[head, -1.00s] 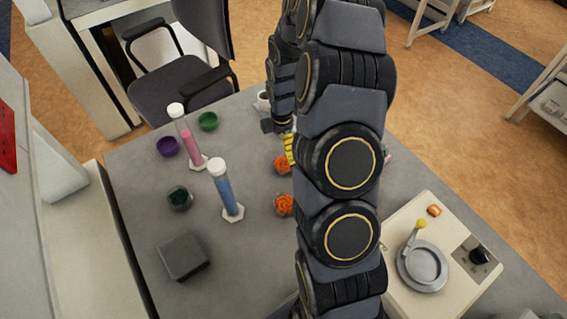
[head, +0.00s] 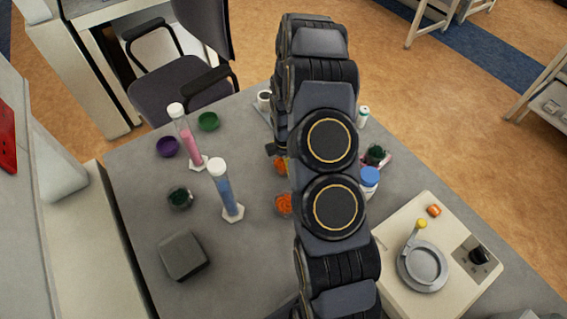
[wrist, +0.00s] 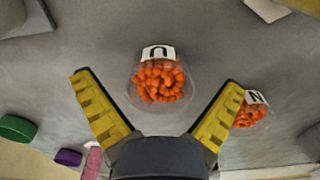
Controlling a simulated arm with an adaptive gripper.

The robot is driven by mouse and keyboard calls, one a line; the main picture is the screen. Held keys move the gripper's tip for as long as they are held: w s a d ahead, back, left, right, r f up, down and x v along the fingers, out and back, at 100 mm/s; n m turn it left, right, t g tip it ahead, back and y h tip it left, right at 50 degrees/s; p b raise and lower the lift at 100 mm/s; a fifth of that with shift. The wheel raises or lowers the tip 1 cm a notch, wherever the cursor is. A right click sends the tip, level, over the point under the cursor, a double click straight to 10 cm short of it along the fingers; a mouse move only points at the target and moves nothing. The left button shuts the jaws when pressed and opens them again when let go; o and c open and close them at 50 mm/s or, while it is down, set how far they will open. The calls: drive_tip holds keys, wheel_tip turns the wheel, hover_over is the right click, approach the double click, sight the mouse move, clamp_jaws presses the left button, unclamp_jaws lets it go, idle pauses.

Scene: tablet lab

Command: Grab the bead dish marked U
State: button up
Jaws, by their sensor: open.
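The bead dish marked U (wrist: 162,82) is a clear round dish of orange beads with a white label. It sits on the grey table in the middle of the wrist view and also shows partly behind my arm in the head view (head: 281,165). My gripper (wrist: 158,84) is open and empty, its yellow fingers spread to either side of the dish in the picture; its height above the dish is unclear. A second orange bead dish, with a label that looks like N (wrist: 252,112), lies by the right finger; it shows in the head view too (head: 284,204).
A pink tube (head: 188,138) and a blue tube (head: 226,192) stand left of the dishes. A blue-capped bottle (head: 369,180) stands right.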

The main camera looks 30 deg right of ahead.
drive_tip(key=c, duration=1.2)
drive_tip(key=shift+r, duration=0.1)
